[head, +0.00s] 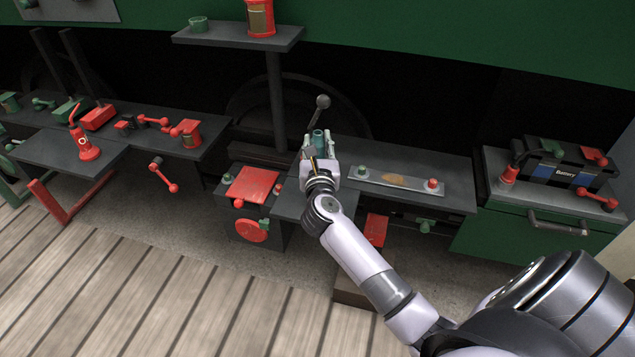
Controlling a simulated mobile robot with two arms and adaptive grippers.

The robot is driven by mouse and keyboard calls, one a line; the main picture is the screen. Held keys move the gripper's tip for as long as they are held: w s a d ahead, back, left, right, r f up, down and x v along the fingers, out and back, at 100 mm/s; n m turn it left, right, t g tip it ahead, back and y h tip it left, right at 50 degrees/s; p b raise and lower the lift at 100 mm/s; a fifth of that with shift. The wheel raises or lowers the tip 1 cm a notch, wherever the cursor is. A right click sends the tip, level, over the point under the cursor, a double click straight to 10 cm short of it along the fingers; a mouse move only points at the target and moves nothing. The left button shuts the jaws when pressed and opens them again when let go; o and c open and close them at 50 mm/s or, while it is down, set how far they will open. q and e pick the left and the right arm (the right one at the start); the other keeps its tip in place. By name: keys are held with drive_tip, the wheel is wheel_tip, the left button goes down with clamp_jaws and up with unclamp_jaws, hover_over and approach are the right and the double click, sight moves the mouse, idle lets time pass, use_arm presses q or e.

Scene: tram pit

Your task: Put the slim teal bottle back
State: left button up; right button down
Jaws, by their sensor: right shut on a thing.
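The slim teal bottle (318,137) stands roughly upright between the fingers of my right gripper (319,148), which is shut on it. The gripper is over the dark middle shelf, and its fingers hide the sides and lower part of the bottle. I cannot tell whether the bottle's base touches the shelf. My left gripper is not in view.
A metal plate (400,180) with green and red knobs lies right of my gripper. A ball-topped lever (316,110) rises just behind the bottle. A battery (562,172) stands far right. A post-mounted shelf (238,37) is above left.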

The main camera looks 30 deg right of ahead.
wheel_tip(320, 180, down, 6)
drive_tip(key=shift+b, duration=0.7)
drive_tip(key=shift+f+b, duration=0.55)
drive_tip(key=shift+f, duration=1.75)
drive_tip(key=c, duration=1.2)
unclamp_jaws()
